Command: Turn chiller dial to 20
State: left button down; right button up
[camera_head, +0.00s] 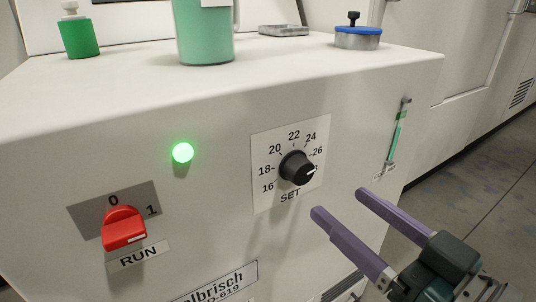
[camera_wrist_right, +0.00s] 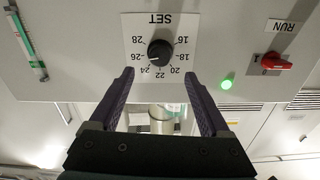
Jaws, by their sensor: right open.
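The chiller dial (camera_head: 296,168) is a black round knob on a white plate (camera_head: 263,152) on the front of the white cabinet. The scale runs from 16 at lower left over 22 at the top to 28 at right. A white mark on the knob points right, towards 28, which is partly covered. My right gripper (camera_head: 340,203) is open and empty, with purple fingers, below and to the right of the dial and apart from it. In the right wrist view the dial (camera_wrist_right: 160,52) appears upside down, just beyond and between the fingertips (camera_wrist_right: 159,75). My left gripper is not in view.
A red RUN switch (camera_head: 124,229) and a lit green lamp (camera_head: 182,153) are left of the dial. A green level gauge (camera_head: 397,137) is right of it. A green jug (camera_head: 205,35), a green bottle (camera_head: 78,38) and a blue-rimmed round pot (camera_head: 358,37) stand on top.

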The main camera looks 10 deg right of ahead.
aim_at(305, 174)
jog(key=b+x, duration=0.1)
jog(key=x, duration=0.6)
jog(key=shift+w, duration=0.25)
grip_shut()
dwell(0.3)
